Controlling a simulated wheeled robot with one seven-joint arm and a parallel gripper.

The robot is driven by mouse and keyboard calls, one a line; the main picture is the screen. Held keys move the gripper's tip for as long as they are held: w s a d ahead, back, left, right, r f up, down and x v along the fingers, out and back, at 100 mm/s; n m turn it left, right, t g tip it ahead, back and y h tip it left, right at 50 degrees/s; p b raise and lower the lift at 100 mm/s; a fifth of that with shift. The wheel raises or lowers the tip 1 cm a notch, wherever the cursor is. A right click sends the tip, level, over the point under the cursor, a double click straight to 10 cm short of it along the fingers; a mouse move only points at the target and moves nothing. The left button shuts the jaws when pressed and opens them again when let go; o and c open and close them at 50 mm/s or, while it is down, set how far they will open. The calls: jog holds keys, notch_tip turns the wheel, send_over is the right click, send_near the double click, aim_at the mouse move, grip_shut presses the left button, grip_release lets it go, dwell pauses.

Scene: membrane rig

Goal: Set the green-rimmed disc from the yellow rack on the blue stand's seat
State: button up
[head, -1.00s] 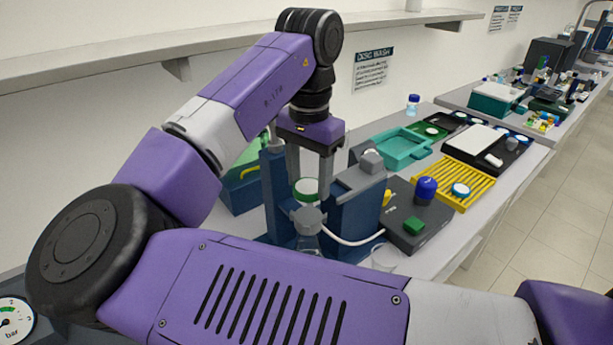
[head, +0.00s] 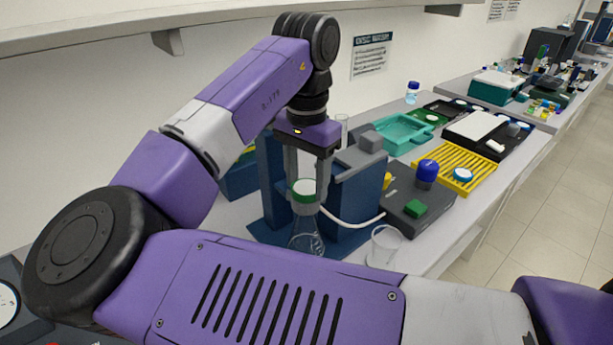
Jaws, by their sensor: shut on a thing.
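My gripper (head: 306,188) points down at the blue stand (head: 352,205), its two grey fingers shut on the green-rimmed disc (head: 304,188). The disc shows a green band and a pale face between the fingertips. It is right above the neck of a clear flask (head: 306,238) at the stand's front. The stand's seat is hidden behind the disc and fingers, so I cannot tell whether the disc touches it. The yellow rack (head: 436,171) is to the right and carries a blue-rimmed disc (head: 462,174).
A dark box (head: 408,212) with a blue knob and green button stands right of the stand. A clear beaker (head: 384,245) is at the front. A teal tray (head: 400,133) and a dark tray (head: 485,148) lie behind. A white tube runs from the stand.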

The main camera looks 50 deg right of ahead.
dwell(0.4)
jog(key=o, duration=1.4)
notch_tip(320, 180, up, 8)
jog(key=shift+f, duration=0.15)
